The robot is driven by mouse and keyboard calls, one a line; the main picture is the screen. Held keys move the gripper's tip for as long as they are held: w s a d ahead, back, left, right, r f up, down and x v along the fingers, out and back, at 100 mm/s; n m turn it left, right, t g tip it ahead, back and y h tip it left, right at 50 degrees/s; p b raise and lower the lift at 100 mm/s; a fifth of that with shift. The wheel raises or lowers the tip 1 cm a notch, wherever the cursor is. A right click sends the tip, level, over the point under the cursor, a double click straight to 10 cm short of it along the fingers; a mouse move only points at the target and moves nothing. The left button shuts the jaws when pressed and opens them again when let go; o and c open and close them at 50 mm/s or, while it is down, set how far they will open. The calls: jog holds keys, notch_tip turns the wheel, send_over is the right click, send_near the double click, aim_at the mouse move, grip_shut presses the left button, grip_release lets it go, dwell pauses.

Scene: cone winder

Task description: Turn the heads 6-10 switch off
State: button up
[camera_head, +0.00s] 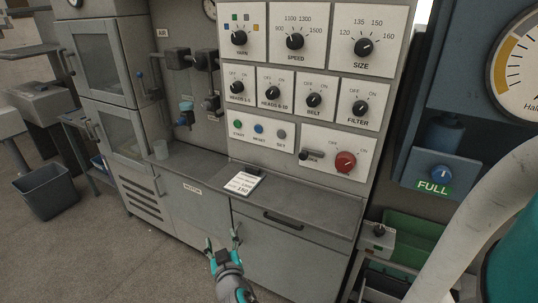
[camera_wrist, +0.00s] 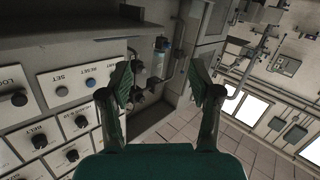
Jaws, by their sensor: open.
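The heads 6-10 switch (camera_head: 272,93) is a black round knob on a white plate in the middle row of the panel, between the heads 1-5 knob (camera_head: 237,87) and the belt knob (camera_head: 313,100). OFF and ON are printed above it. Its pointer is too small to read surely. My gripper (camera_head: 222,241) is open and empty, low in front of the cabinet, below and left of the switch and well apart from it. In the wrist view my open fingers (camera_wrist: 164,88) frame the shelf area, with the panel knobs off to the left.
A counter ledge (camera_head: 310,190) juts out below the panel, with a printed card (camera_head: 243,183) on it. A red knob (camera_head: 345,162) and the filter knob (camera_head: 360,108) are nearby. A bin (camera_head: 48,192) stands at left. The floor left of my gripper is clear.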

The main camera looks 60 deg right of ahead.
jog(key=w+d+r+m+g+h, duration=0.2)
jog(key=w+d+r+m+h, duration=0.25)
jog(key=d+r, duration=0.45)
jog(key=m+g+h, duration=0.3)
jog(key=m+g, duration=0.7)
jog(key=m, duration=0.1)
send_near(270, 94)
jog(key=d, duration=0.9)
jog(key=shift+w+d+f, duration=0.2)
jog(key=shift+d+f, duration=0.05)
jog(key=shift+d, duration=0.05)
jog(key=c, duration=1.1)
